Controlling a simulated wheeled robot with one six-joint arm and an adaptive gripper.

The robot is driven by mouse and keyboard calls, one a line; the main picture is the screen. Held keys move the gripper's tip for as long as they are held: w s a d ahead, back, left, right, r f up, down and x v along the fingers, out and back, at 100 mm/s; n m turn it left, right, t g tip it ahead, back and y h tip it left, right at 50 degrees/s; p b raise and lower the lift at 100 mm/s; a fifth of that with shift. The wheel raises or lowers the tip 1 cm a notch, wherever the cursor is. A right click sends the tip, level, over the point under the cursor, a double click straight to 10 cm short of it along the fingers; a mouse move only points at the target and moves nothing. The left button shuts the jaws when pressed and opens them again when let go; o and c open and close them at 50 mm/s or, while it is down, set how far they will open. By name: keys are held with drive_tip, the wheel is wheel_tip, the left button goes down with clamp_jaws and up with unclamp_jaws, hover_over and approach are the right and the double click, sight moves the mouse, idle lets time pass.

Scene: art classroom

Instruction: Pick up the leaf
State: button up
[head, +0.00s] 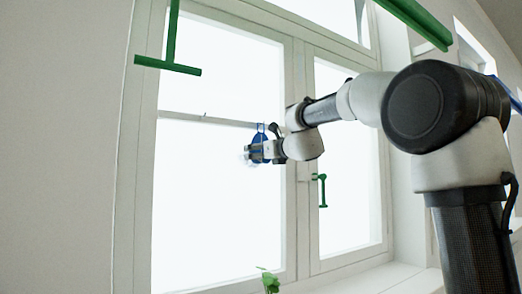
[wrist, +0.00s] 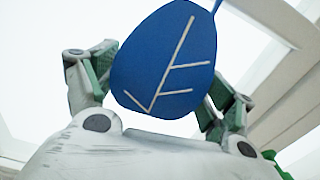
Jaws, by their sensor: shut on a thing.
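The leaf (wrist: 165,60) is blue and flat with pale vein lines, and it fills the upper middle of the wrist view. My gripper (wrist: 160,95) is shut on it, with a finger on each side of the leaf; the contact points are partly hidden behind it. In the head view the leaf (head: 261,146) is a small blue shape at my gripper (head: 253,152), held up in front of the bright window. A thin blue loop or stem shows at its top.
A white-framed window (head: 220,200) stands behind the arm. Green bars (head: 168,68) hang at the top, and a green handle-like piece (head: 322,190) is right of the gripper. A small green plant (head: 269,281) shows at the bottom, near the pale sill (head: 385,280).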

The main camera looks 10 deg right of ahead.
drive_tip(key=shift+r, duration=0.15)
drive_tip(key=shift+r, duration=0.5)
drive_tip(key=v, duration=1.8)
drive_tip(key=shift+r, duration=0.15)
